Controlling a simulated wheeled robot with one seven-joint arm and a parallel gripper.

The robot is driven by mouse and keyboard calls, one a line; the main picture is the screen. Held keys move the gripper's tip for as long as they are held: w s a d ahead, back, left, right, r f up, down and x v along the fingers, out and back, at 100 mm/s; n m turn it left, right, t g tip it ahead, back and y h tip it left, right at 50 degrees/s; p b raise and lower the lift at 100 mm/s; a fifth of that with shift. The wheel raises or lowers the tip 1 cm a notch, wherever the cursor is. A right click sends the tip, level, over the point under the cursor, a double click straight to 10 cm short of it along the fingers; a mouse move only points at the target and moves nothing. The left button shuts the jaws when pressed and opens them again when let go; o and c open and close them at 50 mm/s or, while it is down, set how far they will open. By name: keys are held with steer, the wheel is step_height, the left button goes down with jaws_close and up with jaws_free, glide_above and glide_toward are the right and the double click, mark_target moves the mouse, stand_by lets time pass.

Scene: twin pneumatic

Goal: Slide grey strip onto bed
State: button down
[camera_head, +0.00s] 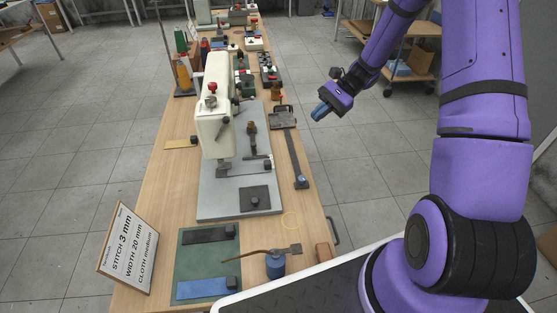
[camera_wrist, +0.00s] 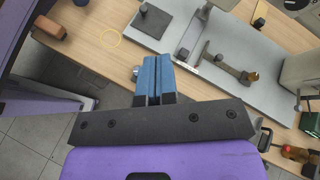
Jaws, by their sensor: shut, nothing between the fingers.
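A dark grey strip (camera_head: 208,234) lies flat at the top of a green mat (camera_head: 192,262) at the near end of the bench, with a small dark knob at its right end. A light grey bed plate (camera_head: 213,207) lies beyond the mat, under a cream sewing-machine-like head (camera_head: 214,120); the bed also shows in the wrist view (camera_wrist: 230,40). My gripper (camera_head: 320,113) is high, right of the bench, well away from the strip. Its blue fingers (camera_wrist: 154,62) are together and empty. The strip is not clearly seen in the wrist view.
A blue strip (camera_head: 203,288) lies on the mat below the grey one. A sign card (camera_head: 128,248) stands left. A blue pot (camera_head: 276,266), brush and wooden block (camera_head: 324,254) are right of the mat. A dark square block (camera_head: 255,198) sits on the bed.

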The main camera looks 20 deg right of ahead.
steer(key=w+d+f+m+t+y, duration=0.1)
steer(key=d+f+m+t+y, duration=0.2)
steer(key=f, duration=0.7)
steer(key=w+f+m+t+y, duration=0.1)
steer(key=f+m+t+y, duration=0.3)
steer(key=f, duration=0.5)
steer(key=m+g+h, duration=0.1)
glide_toward(267, 162)
steer(key=a, duration=0.4)
steer(key=w+a, duration=0.1)
steer(key=a, duration=0.1)
steer(key=shift+r, duration=0.4)
steer(key=a, duration=0.2)
steer(key=w+a, duration=0.1)
steer(key=shift+a, duration=0.4)
steer(key=s+d, duration=0.1)
steer(key=d, duration=0.3)
steer(key=s+d, duration=0.1)
steer(key=d, duration=0.8)
steer(key=shift+s+d, duration=0.4)
